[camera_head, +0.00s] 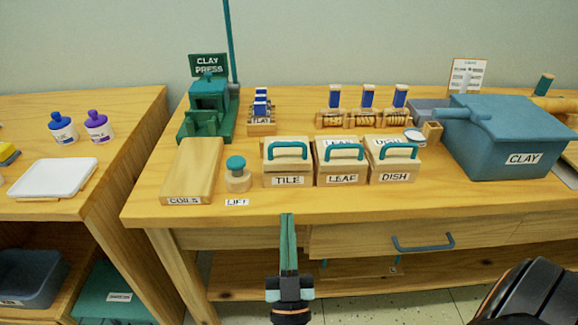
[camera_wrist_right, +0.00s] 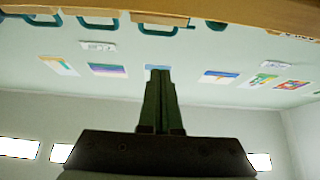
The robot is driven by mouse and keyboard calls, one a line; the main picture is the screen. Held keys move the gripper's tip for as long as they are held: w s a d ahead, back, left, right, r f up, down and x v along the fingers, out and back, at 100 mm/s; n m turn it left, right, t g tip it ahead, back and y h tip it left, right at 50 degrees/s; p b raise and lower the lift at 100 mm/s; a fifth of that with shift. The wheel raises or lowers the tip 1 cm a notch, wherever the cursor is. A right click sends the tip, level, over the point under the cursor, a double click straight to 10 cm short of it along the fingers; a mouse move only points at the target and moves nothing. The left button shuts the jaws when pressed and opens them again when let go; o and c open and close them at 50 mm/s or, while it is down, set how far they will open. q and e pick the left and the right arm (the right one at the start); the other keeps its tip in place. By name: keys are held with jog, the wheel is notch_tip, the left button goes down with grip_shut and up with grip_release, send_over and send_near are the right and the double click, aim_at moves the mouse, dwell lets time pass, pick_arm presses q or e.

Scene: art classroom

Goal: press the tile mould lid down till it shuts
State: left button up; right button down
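The tile mould (camera_head: 287,180) is a pale wooden box labelled TILE near the table's front edge, left of two similar moulds. Its lid has a teal handle (camera_head: 287,145); I cannot tell how far the lid is down. My right gripper (camera_head: 287,216) points up toward the table in front of the tile mould, apart from it and just below its label in the picture. Its fingers are together with nothing between them, which also shows in the right wrist view (camera_wrist_right: 158,72). My left gripper is not in view.
Right of the tile mould stand the leaf mould (camera_head: 342,180) and dish mould (camera_head: 393,178). Left are a small knobbed wooden piece (camera_head: 237,183) and the coils board (camera_head: 190,165). The clay press (camera_head: 208,100) and blue clay bin (camera_head: 510,140) stand farther out. A drawer handle (camera_head: 423,246) juts below.

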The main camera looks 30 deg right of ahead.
jog(key=f, duration=0.2)
send_near(287, 144)
jog(key=shift+w+d+r+g, duration=0.15)
jog(key=shift+r+g, duration=0.05)
jog(key=shift+g, duration=0.2)
jog(key=x, duration=0.4)
jog(key=shift+w+b, duration=0.1)
jog(key=shift+b, duration=0.3)
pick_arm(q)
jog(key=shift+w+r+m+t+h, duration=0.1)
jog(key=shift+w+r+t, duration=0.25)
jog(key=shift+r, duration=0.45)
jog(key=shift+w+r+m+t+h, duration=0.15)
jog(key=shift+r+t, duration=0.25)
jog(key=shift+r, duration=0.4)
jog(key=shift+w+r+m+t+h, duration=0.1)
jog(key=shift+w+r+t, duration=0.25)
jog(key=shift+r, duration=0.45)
pick_arm(e)
jog(key=shift+x, duration=0.8)
